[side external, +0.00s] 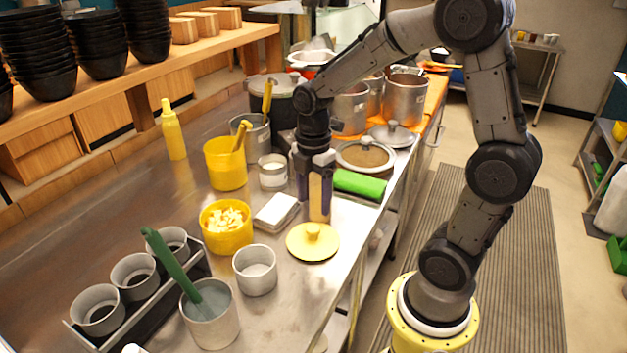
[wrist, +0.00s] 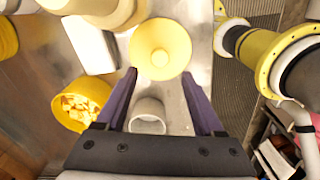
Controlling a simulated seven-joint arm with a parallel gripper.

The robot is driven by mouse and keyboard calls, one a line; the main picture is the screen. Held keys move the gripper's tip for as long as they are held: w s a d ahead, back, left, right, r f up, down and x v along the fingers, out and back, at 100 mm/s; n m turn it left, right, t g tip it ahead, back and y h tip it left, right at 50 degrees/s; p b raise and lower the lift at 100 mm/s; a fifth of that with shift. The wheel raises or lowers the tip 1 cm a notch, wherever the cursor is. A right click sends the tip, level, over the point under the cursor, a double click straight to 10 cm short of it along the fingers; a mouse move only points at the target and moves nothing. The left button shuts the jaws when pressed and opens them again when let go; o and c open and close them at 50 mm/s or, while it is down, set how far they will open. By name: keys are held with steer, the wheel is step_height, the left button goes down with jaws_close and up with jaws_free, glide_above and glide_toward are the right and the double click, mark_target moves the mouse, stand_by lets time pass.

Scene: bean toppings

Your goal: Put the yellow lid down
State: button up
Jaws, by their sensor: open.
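The yellow lid (side external: 313,242) is round with a small knob on top. It lies flat, knob up, on the steel counter near its front edge. The lid also shows at the top centre of the wrist view (wrist: 160,48). My gripper (side external: 311,208) is just above and behind the lid in the side view, pointing down. In the wrist view my gripper (wrist: 159,76) has its two purple fingers spread wide with nothing held between them. The lid appears beyond the fingertips, apart from them.
A yellow tub of pale pieces (side external: 226,228) and a metal cup (side external: 255,270) stand left of the lid. A white box (side external: 275,211) and a green block (side external: 359,185) lie close to my gripper. A pot with a green-handled ladle (side external: 210,315) stands at the front left.

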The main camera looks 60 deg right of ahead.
steer(key=s+a+r+m+t, duration=0.5)
steer(key=s+r+m, duration=0.5)
steer(key=m, duration=0.5)
steer(key=s+a, duration=0.2)
steer(key=shift+s+r+t, duration=0.15)
steer(key=shift+s+t, duration=0.15)
